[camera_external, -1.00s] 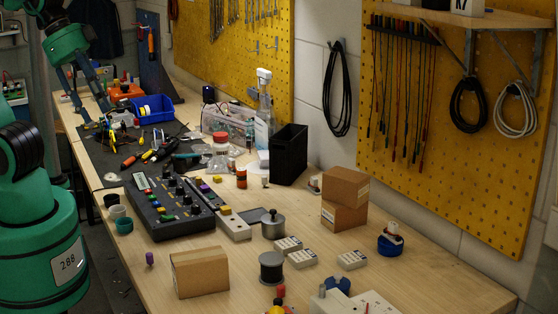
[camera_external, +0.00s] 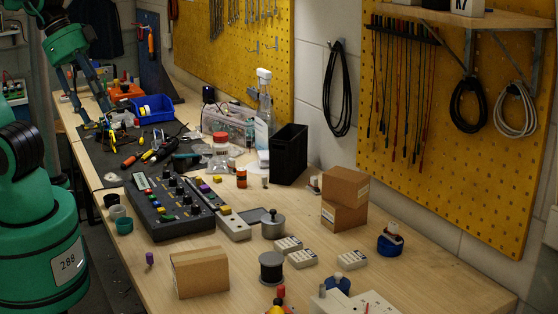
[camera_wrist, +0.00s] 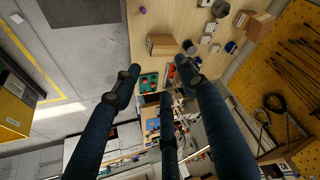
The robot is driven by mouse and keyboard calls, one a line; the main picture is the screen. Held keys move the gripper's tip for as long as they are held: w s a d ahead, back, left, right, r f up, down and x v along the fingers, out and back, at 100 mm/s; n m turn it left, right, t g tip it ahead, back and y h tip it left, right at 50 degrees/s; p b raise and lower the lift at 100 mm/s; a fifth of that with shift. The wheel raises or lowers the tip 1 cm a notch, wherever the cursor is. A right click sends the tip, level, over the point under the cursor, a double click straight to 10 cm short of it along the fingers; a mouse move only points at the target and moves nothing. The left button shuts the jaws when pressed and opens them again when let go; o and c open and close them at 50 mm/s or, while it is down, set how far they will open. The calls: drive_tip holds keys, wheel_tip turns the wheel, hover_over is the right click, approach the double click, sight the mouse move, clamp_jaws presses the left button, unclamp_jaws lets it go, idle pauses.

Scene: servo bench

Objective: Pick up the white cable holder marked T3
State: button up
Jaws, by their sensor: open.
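No T3 mark is readable in either view, so I cannot tell which thing is the cable holder. Small white blocks with dotted tops lie on the bench: one (camera_external: 288,244) left of the stacked boxes, one (camera_external: 303,259) just in front of it, one (camera_external: 352,260) to the right. A white piece (camera_external: 393,229) sits on a blue base farther right. My gripper (camera_external: 96,114) is over the far left part of the bench, well away from these.
A cardboard box (camera_external: 199,272) stands at the front and two stacked ones (camera_external: 344,198) at the right. A black control panel (camera_external: 175,206), a black bin (camera_external: 289,155) and a dark spool (camera_external: 271,267) also stand on the bench.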

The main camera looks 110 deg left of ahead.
drive_tip(key=shift+w+a, duration=0.1)
drive_tip(key=w+a+n+g+y, duration=0.1)
drive_tip(key=w+a+n, duration=0.2)
drive_tip(key=w+a, duration=0.8)
drive_tip(key=n+g, duration=0.4)
drive_tip(key=n, duration=0.2)
hover_over(231, 159)
drive_tip(key=s+d, duration=0.1)
wheel_tip(231, 159, down, 23)
drive_tip(key=shift+p, duration=0.4)
drive_tip(key=shift+s+f, duration=0.1)
drive_tip(key=shift+f, duration=0.05)
drive_tip(key=shift+w+a+f+b, duration=0.1)
drive_tip(key=shift+w+f+b, duration=0.1)
drive_tip(key=shift+f, duration=1.2)
drive_tip(key=shift+w+a+f+b, duration=0.1)
drive_tip(key=shift+f+b, duration=0.05)
drive_tip(key=shift+f, duration=1.25)
drive_tip(key=shift+w+a+f+b, duration=0.1)
drive_tip(key=shift+f+b, duration=0.1)
drive_tip(key=shift+f, duration=1.2)
